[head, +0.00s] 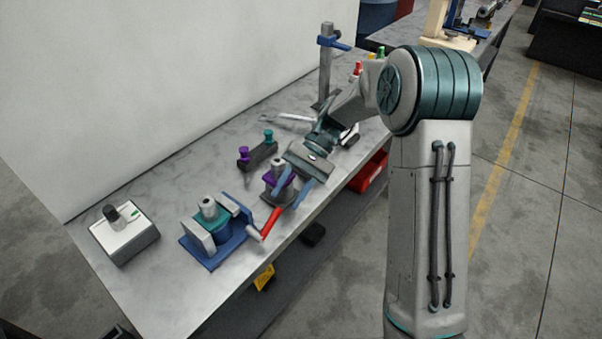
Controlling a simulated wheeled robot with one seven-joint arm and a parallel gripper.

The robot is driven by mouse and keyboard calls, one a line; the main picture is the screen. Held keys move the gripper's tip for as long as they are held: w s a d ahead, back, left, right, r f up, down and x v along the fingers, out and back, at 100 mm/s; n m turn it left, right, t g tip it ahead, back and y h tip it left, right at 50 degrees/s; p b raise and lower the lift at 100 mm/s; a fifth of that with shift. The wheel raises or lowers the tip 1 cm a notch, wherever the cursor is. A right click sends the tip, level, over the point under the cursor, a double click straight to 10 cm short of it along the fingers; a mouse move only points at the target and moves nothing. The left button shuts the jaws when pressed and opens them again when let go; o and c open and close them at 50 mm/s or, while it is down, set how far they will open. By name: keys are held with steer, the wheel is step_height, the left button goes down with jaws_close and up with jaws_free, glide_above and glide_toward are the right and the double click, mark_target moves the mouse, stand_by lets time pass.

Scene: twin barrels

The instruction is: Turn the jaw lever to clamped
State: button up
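A blue vise (237,240) with a teal barrel (212,218) in its jaws stands on the bench at the front left. A lever with a red grip (271,222) is at the vise's right end, near the bench's front edge, and slants up to the right. My gripper (286,201) is open, with its two blue fingers apart and pointing down toward the upper end of the red grip. The fingers look empty; whether one touches the grip cannot be told. A purple-collared barrel (278,167) on a grey stand is just left of and partly behind the fingers.
A white box with a black knob (124,233) is at the far left. A post with a blue clamp (326,65) stands at the back. A red bin (369,172) is below the bench edge.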

steer(key=v, duration=0.6)
